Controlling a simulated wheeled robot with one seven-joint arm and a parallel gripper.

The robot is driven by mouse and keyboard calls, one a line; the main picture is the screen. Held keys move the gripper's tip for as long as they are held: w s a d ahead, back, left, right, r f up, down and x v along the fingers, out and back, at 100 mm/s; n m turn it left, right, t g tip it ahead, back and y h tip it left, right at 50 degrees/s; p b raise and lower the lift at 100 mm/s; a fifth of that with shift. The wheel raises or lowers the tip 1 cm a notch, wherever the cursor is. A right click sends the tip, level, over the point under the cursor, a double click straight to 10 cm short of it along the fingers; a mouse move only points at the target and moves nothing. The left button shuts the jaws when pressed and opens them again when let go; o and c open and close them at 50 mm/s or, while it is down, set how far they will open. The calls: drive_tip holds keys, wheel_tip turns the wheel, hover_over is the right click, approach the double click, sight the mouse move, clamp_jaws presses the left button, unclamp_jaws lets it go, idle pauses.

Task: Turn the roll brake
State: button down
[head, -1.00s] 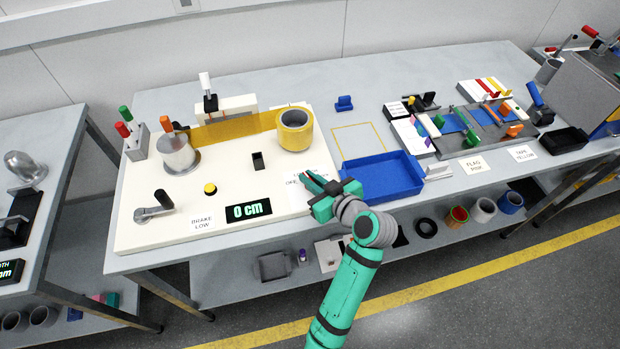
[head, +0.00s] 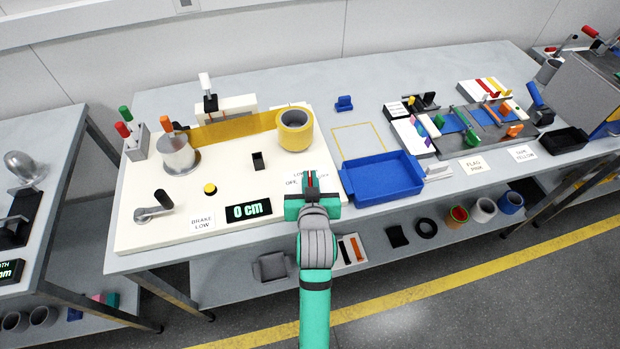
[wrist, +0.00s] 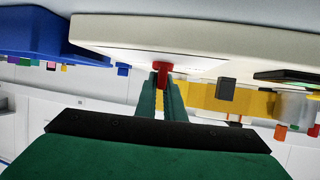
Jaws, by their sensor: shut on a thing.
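My gripper (head: 311,180) is at the front right edge of the cream board (head: 240,180), pointing toward the board. It is shut on a small red piece, which shows between the fingertips in the wrist view (wrist: 162,69). The fingers hide most of this piece, and I cannot tell its full shape. A white label lies around it, partly covered.
A display reading 0 cm (head: 248,210) is left of my gripper. A grey crank with a black handle (head: 163,198) is at the board's front left. A yellow button (head: 210,189) lies between them. A blue tray (head: 382,178) stands close on my gripper's right.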

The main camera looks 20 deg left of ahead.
drive_tip(key=m+t+h, duration=0.1)
drive_tip(key=m+h, duration=0.4)
drive_tip(key=h, duration=0.1)
drive_tip(key=shift+a, duration=0.1)
drive_tip(key=shift+m+g+h, duration=0.7)
drive_tip(key=shift+m+h, duration=1.5)
drive_tip(key=shift+h, duration=0.1)
drive_tip(key=shift+f, duration=0.1)
drive_tip(key=c, duration=1.9)
unclamp_jaws()
drive_tip(key=shift+o, duration=0.2)
